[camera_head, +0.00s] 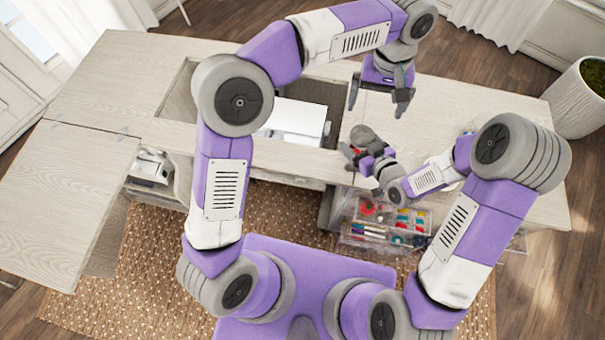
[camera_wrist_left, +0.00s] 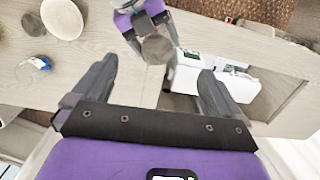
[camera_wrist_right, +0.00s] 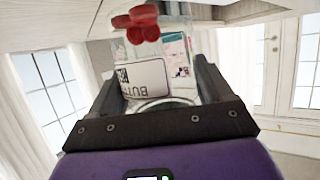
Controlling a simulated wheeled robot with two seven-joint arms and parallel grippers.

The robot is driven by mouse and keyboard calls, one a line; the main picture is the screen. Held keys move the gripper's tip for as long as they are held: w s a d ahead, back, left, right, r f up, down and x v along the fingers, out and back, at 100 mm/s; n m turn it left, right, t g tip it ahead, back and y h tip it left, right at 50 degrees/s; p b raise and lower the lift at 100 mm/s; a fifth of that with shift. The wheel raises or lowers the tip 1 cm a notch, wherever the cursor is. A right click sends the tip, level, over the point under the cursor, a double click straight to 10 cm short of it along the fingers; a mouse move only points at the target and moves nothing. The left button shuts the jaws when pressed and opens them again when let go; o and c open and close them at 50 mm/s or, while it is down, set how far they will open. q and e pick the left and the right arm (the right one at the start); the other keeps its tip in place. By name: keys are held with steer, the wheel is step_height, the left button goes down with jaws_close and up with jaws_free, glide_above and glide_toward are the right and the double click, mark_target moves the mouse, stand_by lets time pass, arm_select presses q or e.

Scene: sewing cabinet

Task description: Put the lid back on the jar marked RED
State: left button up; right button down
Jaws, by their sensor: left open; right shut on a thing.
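My right gripper (camera_head: 362,156) is shut on a clear jar (camera_wrist_right: 184,20) above the cabinet top. In the right wrist view, the jar has a white label (camera_wrist_right: 145,78) with upside-down letters starting "BUTT", and red pieces (camera_wrist_right: 138,24) show at its far part. A grey round piece (camera_wrist_left: 157,48) shows at the right gripper in the left wrist view; I cannot tell whether it is a lid on the jar. I see no jar marked RED. My left gripper (camera_head: 378,98) is open and empty, above and beyond the right one.
A white sewing machine (camera_head: 296,121) sits in the cabinet opening. A clear organiser (camera_head: 378,228) with colourful supplies is in front. The far right tabletop (camera_head: 480,100) is clear.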

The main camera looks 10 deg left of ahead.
arm_select(q)
steer(key=s+d+f+m+g+h, duration=0.25)
steer(key=s+f+g, duration=0.45)
steer(key=s+f, duration=1.1)
steer(key=w+a+f+n+t+h, duration=0.2)
steer(key=a+f+n+t+h, duration=0.25)
steer(key=f, duration=0.75)
steer(key=s+a+f+t+y, duration=0.1)
steer(key=a+f+t, duration=0.3)
steer(key=a+f, duration=0.4)
steer(key=a+y, duration=0.1)
steer(key=a, duration=0.3)
steer(key=shift+s+f+y, duration=0.4)
